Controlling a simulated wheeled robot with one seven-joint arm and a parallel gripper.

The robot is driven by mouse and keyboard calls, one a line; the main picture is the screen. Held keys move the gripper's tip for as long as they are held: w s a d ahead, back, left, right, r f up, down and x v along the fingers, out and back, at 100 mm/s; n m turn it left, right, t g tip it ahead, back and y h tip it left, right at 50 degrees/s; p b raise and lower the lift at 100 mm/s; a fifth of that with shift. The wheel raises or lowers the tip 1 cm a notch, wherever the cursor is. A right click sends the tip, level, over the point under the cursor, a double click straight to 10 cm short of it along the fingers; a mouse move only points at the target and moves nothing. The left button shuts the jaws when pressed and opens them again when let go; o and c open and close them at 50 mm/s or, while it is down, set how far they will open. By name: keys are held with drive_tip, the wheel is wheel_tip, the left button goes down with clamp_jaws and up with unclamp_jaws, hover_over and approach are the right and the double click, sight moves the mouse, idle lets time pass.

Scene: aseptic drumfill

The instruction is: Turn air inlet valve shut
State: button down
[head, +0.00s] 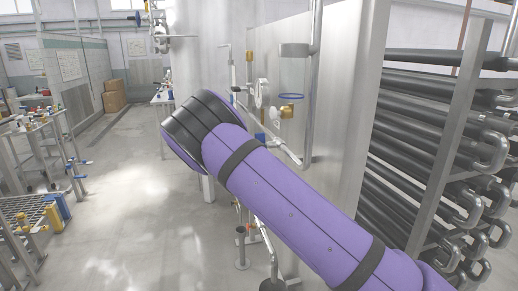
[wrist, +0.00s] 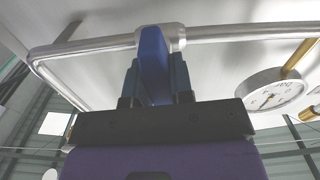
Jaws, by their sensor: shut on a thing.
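In the wrist view, a flat blue lever handle (wrist: 153,42) joins a silver valve body (wrist: 176,36) on a metal pipe (wrist: 240,33). My gripper (wrist: 155,68) is shut on the blue lever, with one dark finger on each side of it. The lever's lower end is between the fingers. In the head view, my purple arm reaches up and left, and my gripper is hidden behind it. A small blue piece (head: 260,137) shows just above my arm there; I cannot tell whether it is the same lever.
A round dial gauge (wrist: 273,96) is right of my gripper; a gauge (head: 262,93) also shows in the head view. Close by are a blue ring handwheel (head: 291,96), a brass valve (head: 287,112) and a steel panel (head: 340,120). Dark tubes (head: 430,120) stack at right.

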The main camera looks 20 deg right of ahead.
drive_tip(key=shift+m, duration=0.5)
drive_tip(key=c, duration=1)
unclamp_jaws()
drive_tip(key=a, duration=1.1)
